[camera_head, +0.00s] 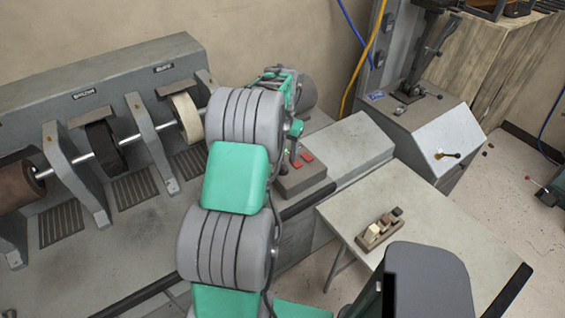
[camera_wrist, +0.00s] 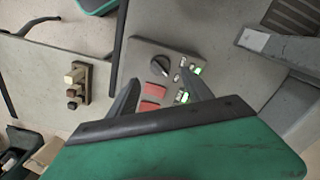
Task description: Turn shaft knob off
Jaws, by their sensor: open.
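The shaft knob looks to be the round black knob (camera_wrist: 160,65) on a grey control box (camera_wrist: 140,45) in the wrist view. Red buttons (camera_wrist: 152,98) and small green-lit switches lie beside it. My gripper (camera_wrist: 158,85) is open, its two dark fingers spread on either side of the buttons, with the knob just beyond the fingertips; whether they touch the box I cannot tell. My gripper (camera_head: 296,150) is partly hidden there, just above the box.
The grey machine (camera_head: 60,220) with several wheels on a shaft fills the left. A side table (camera_head: 440,240) holds a small block rack (camera_head: 378,232) at the right. A grey cabinet with a lever (camera_head: 425,120) stands at the back right. A dark rail runs along the machine's front.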

